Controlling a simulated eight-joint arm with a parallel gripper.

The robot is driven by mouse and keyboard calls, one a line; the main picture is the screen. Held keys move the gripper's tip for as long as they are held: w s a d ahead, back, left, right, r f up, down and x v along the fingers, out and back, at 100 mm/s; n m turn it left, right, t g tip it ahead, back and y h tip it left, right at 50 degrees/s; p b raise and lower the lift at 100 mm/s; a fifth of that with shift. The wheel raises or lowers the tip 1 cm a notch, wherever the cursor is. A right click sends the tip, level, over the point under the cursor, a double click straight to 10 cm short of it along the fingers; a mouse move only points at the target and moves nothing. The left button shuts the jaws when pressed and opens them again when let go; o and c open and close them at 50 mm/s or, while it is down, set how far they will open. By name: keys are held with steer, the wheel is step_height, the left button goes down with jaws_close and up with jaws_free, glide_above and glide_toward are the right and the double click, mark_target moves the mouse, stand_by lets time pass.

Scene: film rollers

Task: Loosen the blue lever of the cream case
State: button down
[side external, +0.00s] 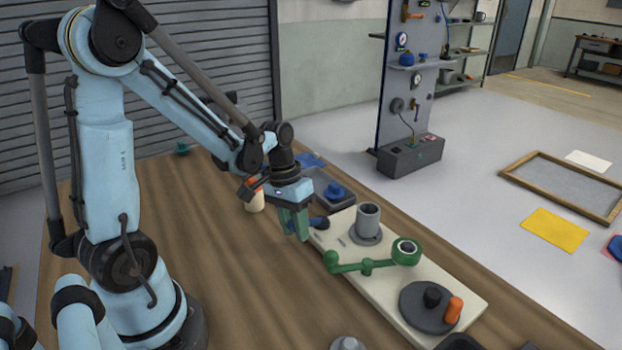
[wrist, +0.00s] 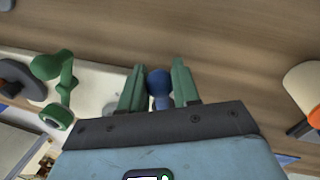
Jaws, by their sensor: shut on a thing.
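The cream case (side external: 384,287) is a long flat board on the wooden table. It also shows in the wrist view (wrist: 98,92). The blue lever (side external: 321,222) is at its far left end, partly hidden by my gripper. In the wrist view the blue lever (wrist: 159,88) has a rounded knob and lies between the green fingers. My gripper (side external: 297,232) is shut on the blue lever, with the fingers (wrist: 158,70) on either side of it.
On the case are a grey cylinder (side external: 368,216), a green arm with a ring (side external: 367,266), and a dark disc with an orange knob (side external: 454,310). A cream and orange object (side external: 254,202) stands behind my gripper. A grey tray (side external: 322,184) is farther back. The table's left middle is clear.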

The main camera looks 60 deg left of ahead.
steer(key=d+n, duration=0.2)
steer(key=shift+w+n+t, duration=0.2)
steer(key=shift+n+t, duration=0.1)
steer(key=shift+n, duration=0.1)
steer(key=d+n, duration=0.1)
steer(key=w+d+n, duration=0.1)
steer(key=n, duration=0.1)
steer(key=shift+w+n+y, duration=0.1)
steer(key=shift+n+y, duration=0.2)
steer(key=shift+y, duration=0.1)
steer(key=n, duration=0.1)
steer(key=w+d+n, duration=0.1)
steer(key=n, duration=0.1)
steer(key=shift+w+d+t, duration=0.25)
steer(key=shift+w+t, duration=0.05)
steer(key=shift+t, duration=0.1)
steer(key=shift+w+d+n+y, duration=0.2)
steer(key=shift+w+n, duration=0.1)
steer(key=shift+n, duration=0.3)
steer(key=shift+w+d+n+y, duration=0.1)
steer(key=shift+w+n+y, duration=0.15)
steer(key=shift+n, duration=0.35)
steer(key=c, duration=0.8)
jaws_free()
steer(key=shift+c, duration=0.2)
